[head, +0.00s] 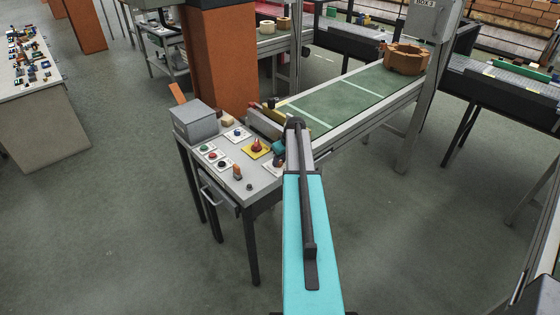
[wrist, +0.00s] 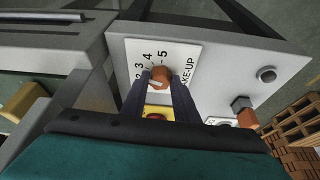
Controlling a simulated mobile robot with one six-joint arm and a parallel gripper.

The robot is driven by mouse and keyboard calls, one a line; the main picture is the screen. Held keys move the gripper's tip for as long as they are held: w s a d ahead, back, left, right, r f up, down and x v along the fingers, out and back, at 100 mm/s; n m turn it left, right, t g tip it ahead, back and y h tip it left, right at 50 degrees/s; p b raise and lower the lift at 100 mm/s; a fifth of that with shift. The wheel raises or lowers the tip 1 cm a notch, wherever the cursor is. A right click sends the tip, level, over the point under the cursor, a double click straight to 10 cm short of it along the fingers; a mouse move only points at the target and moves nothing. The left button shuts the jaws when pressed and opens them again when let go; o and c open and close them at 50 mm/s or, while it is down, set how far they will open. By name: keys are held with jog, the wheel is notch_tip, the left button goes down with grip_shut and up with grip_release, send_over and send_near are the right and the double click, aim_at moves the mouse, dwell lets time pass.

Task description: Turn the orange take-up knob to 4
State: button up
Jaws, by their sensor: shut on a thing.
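The orange take-up knob (wrist: 161,73) sits on a white dial plate (wrist: 183,50) marked TAKE-UP, with the numbers 3, 4 and 5 readable along its left and upper side. My gripper (wrist: 160,80) is shut on the knob, one dark finger on each side. A pale mark shows at the knob's lower left, close to the fingers. I cannot tell exactly which number it points at. The fingers hide the lower part of the dial. In the head view my turquoise arm reaches over the control desk (head: 262,184) and hides the take-up knob.
A red button on a yellow plate (head: 257,148), several coloured buttons (head: 212,155) and a grey box (head: 195,124) are on the desk. An orange-topped control (head: 237,172) stands near its front edge. A green conveyor (head: 340,102) runs behind, carrying a brown ring-shaped part (head: 405,58).

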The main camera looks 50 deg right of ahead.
jog(key=shift+a+m+b, duration=0.1)
jog(key=shift+m+b, duration=0.2)
jog(key=shift+b, duration=0.15)
jog(key=shift+w+a+f+m+h+b, duration=0.1)
jog(key=shift+m+h+b, duration=0.5)
jog(key=shift+m+b, duration=0.45)
jog(key=shift+a+m+g+h+b, duration=0.1)
jog(key=shift+m+g+h+b, duration=0.5)
jog(key=shift+m+b, duration=1)
jog(key=shift+m+p, duration=0.45)
jog(key=shift+m, duration=0.1)
jog(key=o, duration=1.1)
jog(key=shift+c, duration=0.2)
jog(key=shift+r, duration=0.25)
jog(key=b+v, duration=0.3)
jog(key=v, duration=1)
jog(key=shift+r, duration=0.25)
